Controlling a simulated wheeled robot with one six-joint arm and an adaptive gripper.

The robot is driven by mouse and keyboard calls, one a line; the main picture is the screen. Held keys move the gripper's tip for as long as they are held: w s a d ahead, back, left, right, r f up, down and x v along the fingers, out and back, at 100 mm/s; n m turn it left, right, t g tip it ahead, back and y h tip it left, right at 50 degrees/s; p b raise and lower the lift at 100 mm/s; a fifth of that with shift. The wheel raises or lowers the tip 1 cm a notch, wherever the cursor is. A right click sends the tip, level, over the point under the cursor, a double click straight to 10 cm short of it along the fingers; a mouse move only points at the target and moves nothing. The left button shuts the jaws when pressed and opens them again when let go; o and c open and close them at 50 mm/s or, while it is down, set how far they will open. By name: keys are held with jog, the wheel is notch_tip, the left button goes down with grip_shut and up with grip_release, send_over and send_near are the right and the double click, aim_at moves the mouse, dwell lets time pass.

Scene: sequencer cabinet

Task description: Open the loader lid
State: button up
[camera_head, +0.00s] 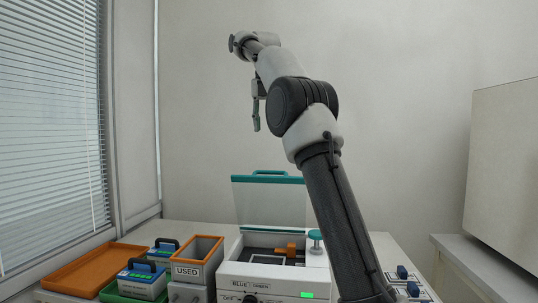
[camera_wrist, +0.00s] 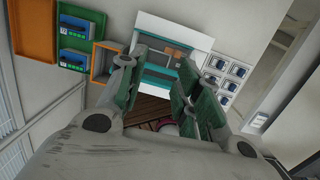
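The loader (camera_head: 275,275) is a white box with a green light on its front, standing on the bench. Its lid (camera_head: 268,202) is a clear panel with a teal handle (camera_head: 270,172) on top. The lid stands upright at the back, so the loader's inside, with an orange part (camera_head: 287,249), is exposed. My gripper (camera_head: 256,126) hangs well above the lid, apart from it. In the wrist view my gripper (camera_wrist: 161,62) has its green-padded fingers spread with nothing gripped. The loader (camera_wrist: 185,33) shows beyond the fingers.
An orange tray (camera_head: 85,270), blue cartridges (camera_head: 142,279) and an orange-rimmed bin marked USED (camera_head: 187,270) stand left of the loader. Blue-topped items (camera_head: 402,271) sit at right. A large pale cabinet (camera_head: 505,170) stands far right. The space above the bench is free.

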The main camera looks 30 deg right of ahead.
jog(key=s, duration=0.3)
jog(key=m, duration=1)
send_near(272, 171)
jog(key=f+m, duration=0.2)
jog(key=w+f+m, duration=0.1)
jog(key=f+m, duration=0.5)
jog(key=shift+w+d, duration=0.15)
jog(key=shift+d, duration=0.15)
jog(key=shift+t+h, duration=0.3)
grip_shut()
